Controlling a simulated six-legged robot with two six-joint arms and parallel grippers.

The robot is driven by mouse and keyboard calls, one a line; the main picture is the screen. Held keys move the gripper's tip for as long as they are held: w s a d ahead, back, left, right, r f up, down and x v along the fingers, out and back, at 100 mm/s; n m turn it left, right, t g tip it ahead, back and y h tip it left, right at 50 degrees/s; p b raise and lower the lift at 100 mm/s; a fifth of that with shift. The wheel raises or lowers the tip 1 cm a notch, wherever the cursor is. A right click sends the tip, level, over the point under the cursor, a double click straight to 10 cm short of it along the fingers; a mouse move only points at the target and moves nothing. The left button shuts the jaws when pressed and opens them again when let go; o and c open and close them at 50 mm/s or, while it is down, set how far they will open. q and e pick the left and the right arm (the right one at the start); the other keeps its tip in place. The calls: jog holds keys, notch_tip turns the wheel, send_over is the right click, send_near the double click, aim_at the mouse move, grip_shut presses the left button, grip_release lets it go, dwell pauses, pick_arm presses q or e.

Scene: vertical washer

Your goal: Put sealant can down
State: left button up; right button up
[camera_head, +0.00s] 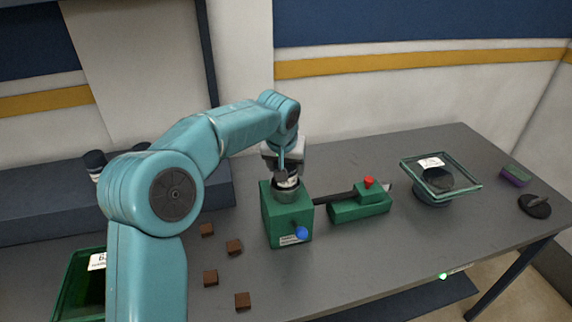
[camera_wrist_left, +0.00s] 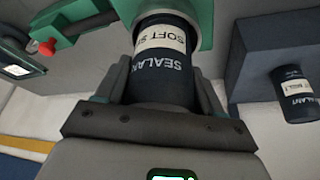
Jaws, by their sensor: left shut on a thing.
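My left gripper (camera_head: 286,169) is shut on a dark sealant can (camera_head: 288,181) with a pale label band. The can also shows in the left wrist view (camera_wrist_left: 163,80), between the two fingers, with "SEALAN" and "SOFT" readable. The can is at the round metal holder (camera_head: 287,195) on top of a green block (camera_head: 288,220). Its far end meets or enters that holder; I cannot tell whether it is fully seated. The block has a blue knob (camera_head: 302,233) on its front. My right gripper is not in view.
A green device with a red button (camera_head: 369,182) lies right of the block. A glass-topped bowl (camera_head: 440,181), a sponge (camera_head: 515,175) and a black object (camera_head: 535,205) are farther right. Several brown cubes (camera_head: 235,247) lie in front-left. Another can (camera_wrist_left: 296,97) stands on the dark shelf.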

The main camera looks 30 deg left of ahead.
pick_arm(q)
jog(key=o, duration=1.4)
jog(key=shift+r+p, duration=0.45)
jog(key=shift+s+r, duration=0.1)
jog(key=shift+r, duration=0.25)
jog(key=b+v, duration=0.1)
jog(key=v, duration=1)
jog(key=shift+s, duration=0.15)
